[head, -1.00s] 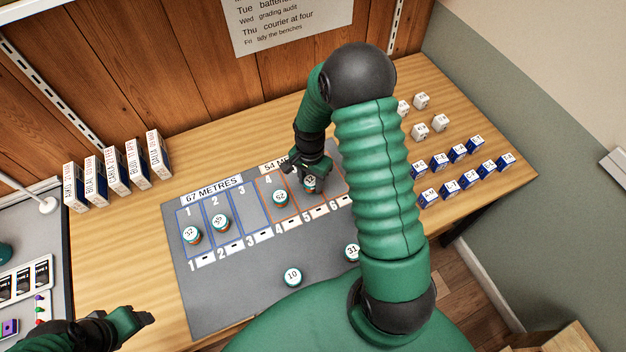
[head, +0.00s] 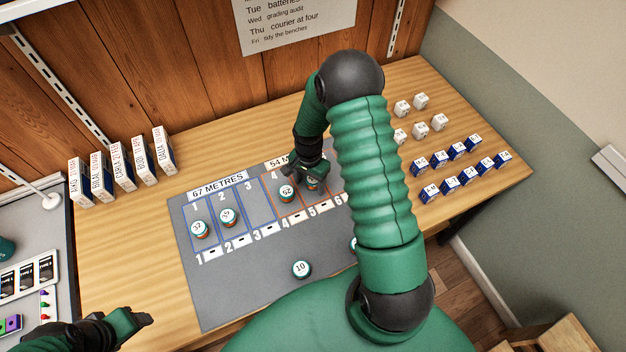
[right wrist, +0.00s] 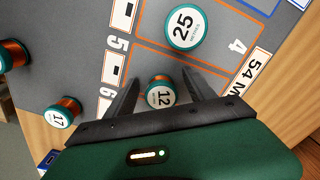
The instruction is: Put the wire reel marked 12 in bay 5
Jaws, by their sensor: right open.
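The wire reel marked 12 (right wrist: 160,95) stands upright in bay 5, in the orange-outlined group on the grey mat (head: 225,290). In the head view the reel (head: 312,184) is partly hidden by my right gripper (head: 308,176). In the right wrist view the fingers of my right gripper (right wrist: 158,96) are spread, one on each side of the reel, with gaps between. The reel marked 25 (right wrist: 183,25) is in bay 4 beside it. My left gripper (head: 140,318) is over the front left of the bench, away from the reels; its jaw opening is unclear.
Two reels stand in bays 1 (head: 199,229) and 2 (head: 228,217). The reel marked 10 (head: 301,268) is on the front of the mat. Another reel (right wrist: 62,113) shows in the wrist view. Small blue boxes (head: 458,151) and white boxes (head: 420,101) stand at right.

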